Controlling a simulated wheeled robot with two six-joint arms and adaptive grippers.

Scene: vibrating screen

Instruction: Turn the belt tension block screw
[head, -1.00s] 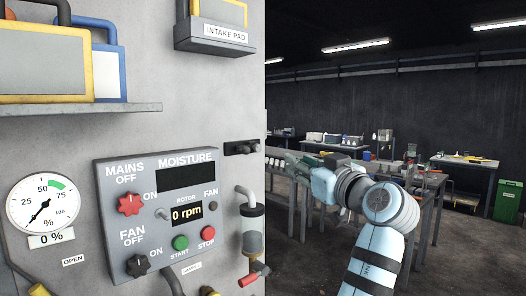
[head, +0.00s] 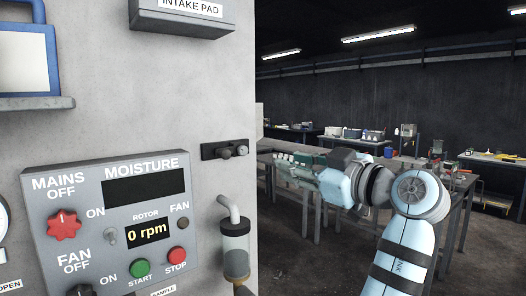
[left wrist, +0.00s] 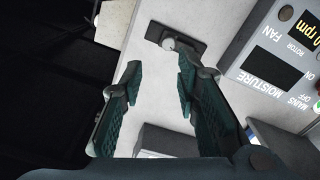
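A small dark block (head: 212,151) is fixed to the grey machine wall near its right edge, and I take it for the belt tension block. A rounded grey screw head (head: 241,150) stands out from it. The block also shows at the top of the left wrist view (left wrist: 157,34), with its round screw head (left wrist: 169,44) beyond my fingertips. My left gripper (head: 283,166) is to the right of the block in the head view, apart from it. In the left wrist view its green-padded fingers (left wrist: 159,70) are spread and empty. My right gripper is not in view.
A control panel (head: 70,165) with knobs and buttons juts out below left of the block. The intake pad housing (head: 182,18) is above and a clear cylinder (head: 236,245) below. A shelf (head: 38,103) is at left. Work tables (head: 452,205) stand in the background.

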